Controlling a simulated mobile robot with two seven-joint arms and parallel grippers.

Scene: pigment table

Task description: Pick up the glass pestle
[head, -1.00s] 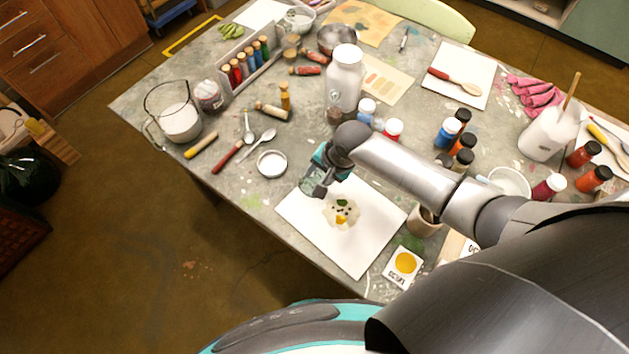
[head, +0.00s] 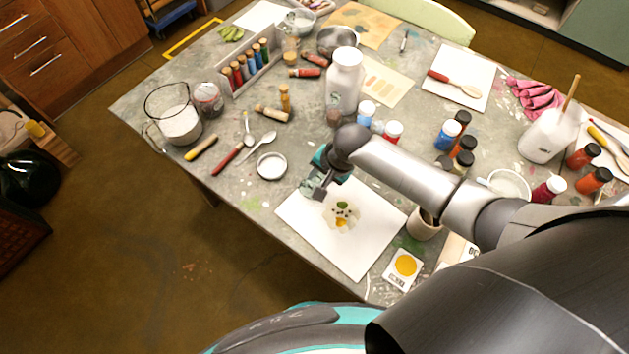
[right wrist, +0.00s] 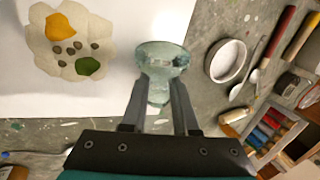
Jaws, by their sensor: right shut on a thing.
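The glass pestle (right wrist: 163,62) is pale, greenish clear glass with a broad flared end. In the right wrist view it stands between the fingertips of my right gripper (right wrist: 160,100), which is shut on it. In the head view my right gripper (head: 318,190) is at the upper left edge of a white sheet (head: 358,258), and the arm and fingers hide much of the pestle. I cannot tell whether the pestle touches the surface. My left gripper is not in view.
A pale patch with yellow and green pigment (head: 341,216) lies on the white sheet. A round white lid (head: 271,165) is left of the gripper. A white bottle (head: 344,80) and several paint jars stand behind the arm.

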